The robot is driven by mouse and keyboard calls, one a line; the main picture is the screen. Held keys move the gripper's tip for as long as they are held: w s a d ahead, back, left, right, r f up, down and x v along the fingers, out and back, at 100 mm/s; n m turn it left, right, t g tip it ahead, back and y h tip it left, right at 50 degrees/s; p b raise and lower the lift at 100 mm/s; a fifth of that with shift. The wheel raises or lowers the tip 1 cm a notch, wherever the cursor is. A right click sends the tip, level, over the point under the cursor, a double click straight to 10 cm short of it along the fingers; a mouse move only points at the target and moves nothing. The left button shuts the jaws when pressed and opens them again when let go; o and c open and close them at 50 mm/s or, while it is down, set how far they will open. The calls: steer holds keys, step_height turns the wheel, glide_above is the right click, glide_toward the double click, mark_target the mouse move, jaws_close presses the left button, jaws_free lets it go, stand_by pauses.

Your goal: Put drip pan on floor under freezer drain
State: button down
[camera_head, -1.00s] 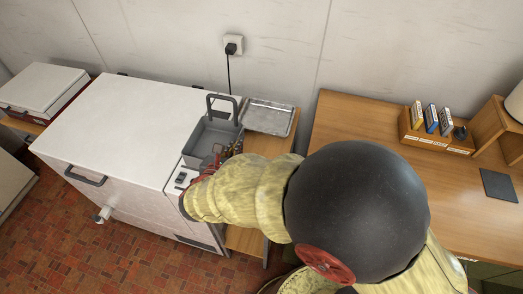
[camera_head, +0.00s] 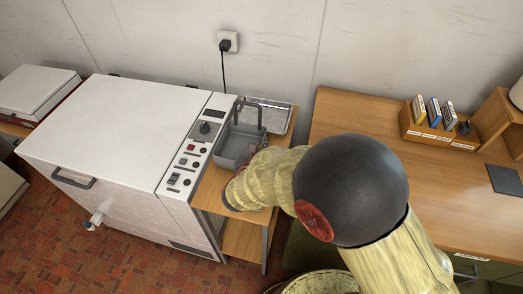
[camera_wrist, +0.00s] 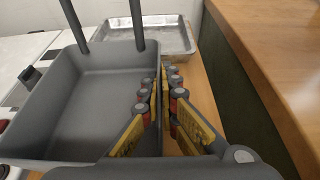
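A shallow silver metal pan (camera_head: 272,112), which looks like the drip pan, lies at the back of the wooden side stand; the wrist view shows it ahead (camera_wrist: 150,37). A grey tub with an upright handle (camera_head: 236,145) is in front of it, over the stand. My gripper (camera_wrist: 163,88) has one finger inside the tub and one outside, closed on its right wall (camera_wrist: 158,125). In the head view my arm mostly hides the gripper. The white freezer (camera_head: 125,125) stands to the left, with a white drain spout (camera_head: 94,220) low on its front.
The freezer's control panel (camera_head: 190,155) borders the wooden stand (camera_head: 212,190). A wooden desk (camera_head: 350,115) with a binder rack (camera_head: 437,132) stands at right. Red tiled floor (camera_head: 90,262) is open before the freezer. A cord hangs from the wall socket (camera_head: 228,42).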

steer(key=shift+f, duration=0.3)
steer(key=shift+f, duration=0.2)
steer(key=c, duration=2)
jaws_free()
steer(key=shift+c, duration=0.2)
steer(key=shift+r, duration=0.1)
